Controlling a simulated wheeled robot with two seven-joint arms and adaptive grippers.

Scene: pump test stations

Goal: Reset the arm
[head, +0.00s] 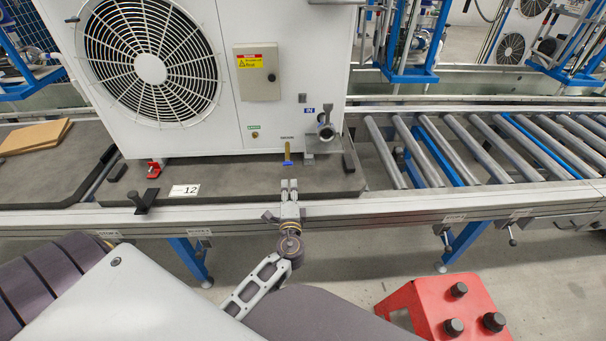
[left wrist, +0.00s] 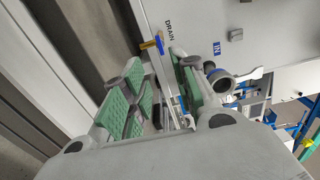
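My left gripper (head: 289,186) is at the front edge of the conveyor, below the drain valve of the white unit. In the left wrist view, its fingers with green pads (left wrist: 157,64) stand apart with nothing between them. The small brass drain valve with a blue part (head: 287,153) is on the unit's lower front. It also shows in the left wrist view (left wrist: 152,44), just past the fingertips and apart from them. The white unit (head: 235,25) with its fan stands on a dark pallet (head: 240,182). My right gripper is in neither view.
A metal rail (head: 400,208) runs along the conveyor's front, with a black lever (head: 143,201) on it. Rollers (head: 470,150) lie bare to the right. A red box with black knobs (head: 420,305) stands at front right. A pipe fitting (head: 325,130) sticks out right of the valve.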

